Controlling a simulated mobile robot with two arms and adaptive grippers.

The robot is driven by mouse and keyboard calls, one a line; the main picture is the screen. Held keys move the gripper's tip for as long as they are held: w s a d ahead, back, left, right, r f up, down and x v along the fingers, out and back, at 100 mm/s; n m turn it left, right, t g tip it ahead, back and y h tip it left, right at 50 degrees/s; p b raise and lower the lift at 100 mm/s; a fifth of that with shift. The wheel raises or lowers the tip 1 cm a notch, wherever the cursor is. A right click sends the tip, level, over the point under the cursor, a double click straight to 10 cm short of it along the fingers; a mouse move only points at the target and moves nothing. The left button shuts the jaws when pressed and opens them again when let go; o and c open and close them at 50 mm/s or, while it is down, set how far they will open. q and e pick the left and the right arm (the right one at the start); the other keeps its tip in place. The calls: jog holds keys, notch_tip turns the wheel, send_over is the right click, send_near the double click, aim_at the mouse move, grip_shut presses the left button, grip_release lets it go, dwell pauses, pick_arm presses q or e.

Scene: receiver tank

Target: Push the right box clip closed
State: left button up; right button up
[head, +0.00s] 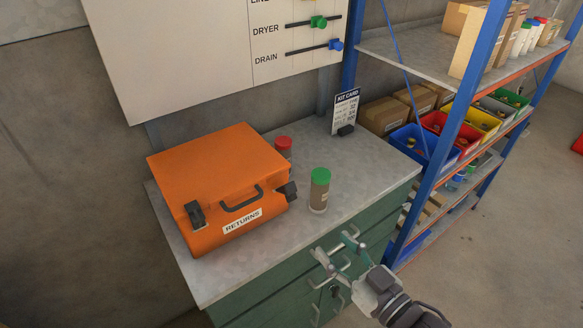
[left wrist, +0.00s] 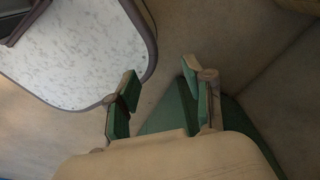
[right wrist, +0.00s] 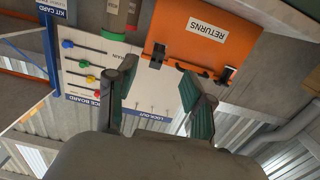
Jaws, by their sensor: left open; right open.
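The orange box (head: 210,180) labelled RETURNS lies on the grey bench top with its lid down. Its right clip (head: 287,190) is black and sticks out from the front right corner; its left clip (head: 195,214) is at the front left. My right gripper (head: 337,250) is open and empty, in front of the bench edge, to the right of and nearer than the box. In the right wrist view, which is upside down, the box (right wrist: 205,25) and right clip (right wrist: 158,54) lie beyond the open fingers. My left gripper (left wrist: 158,76) is open and empty, away from the box.
A green-lidded jar (head: 320,190) stands right of the box near the right clip, and a red-lidded jar (head: 283,146) stands behind it. A kit card (head: 345,108) stands at the bench's back. Blue-framed shelving (head: 455,120) with bins is at right. Green drawers (head: 270,297) have protruding handles.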

aim_at(292, 198)
jog(key=shift+y, duration=0.3)
jog(key=p+x, duration=0.1)
jog(key=x, duration=0.3)
jog(key=r+p+x, duration=0.1)
jog(key=x, duration=0.3)
jog(key=r+p+x, duration=0.1)
jog(key=x, duration=0.3)
jog(key=shift+f+p+x, duration=0.2)
jog(key=shift+p+x, duration=0.1)
jog(key=shift+x, duration=0.55)
pick_arm(q)
jog(key=r, duration=0.2)
jog(key=s+r, duration=0.1)
jog(key=r, duration=0.1)
jog(key=shift+s+a, duration=0.1)
jog(key=shift+a, duration=0.2)
pick_arm(e)
jog(key=shift+s, duration=0.1)
grip_shut()
pick_arm(q)
jog(key=shift+r, duration=0.1)
pick_arm(e)
jog(key=shift+r, duration=0.1)
